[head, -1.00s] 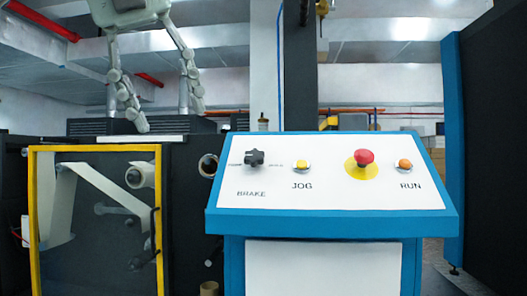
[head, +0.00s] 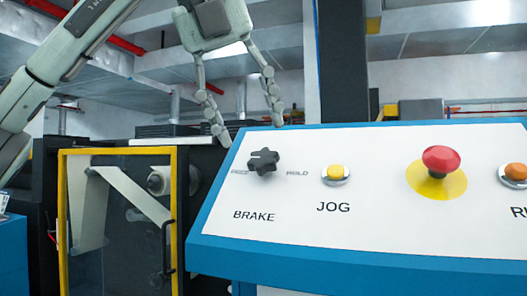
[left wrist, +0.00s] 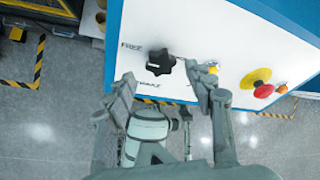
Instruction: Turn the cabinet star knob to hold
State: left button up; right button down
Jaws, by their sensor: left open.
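The black star knob (head: 263,162) sits on the white sloped panel of the blue cabinet (head: 330,262), above the word BRAKE. A FREE label is at its left and a HOLD label at its right. Which label it is set to cannot be told. My left gripper (head: 249,126) is open and empty, its fingers pointing down, just above the knob in the head view. In the left wrist view the knob (left wrist: 160,62) shows between and slightly beyond the open fingertips (left wrist: 166,78), with no visible contact. My right gripper is not in view.
To the right on the panel are a yellow JOG button (head: 336,173), a red mushroom button (head: 441,159) on a yellow disc and an orange button (head: 515,172). A yellow-framed machine window (head: 66,220) stands at left. The floor (left wrist: 60,125) beside the cabinet looks clear.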

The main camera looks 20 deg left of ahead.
aim_at(261, 155)
pick_arm(q)
jog(key=shift+x, duration=2.4)
jog(key=shift+c, duration=0.4)
jog(key=shift+r, duration=0.1)
jog(key=c, duration=1.1)
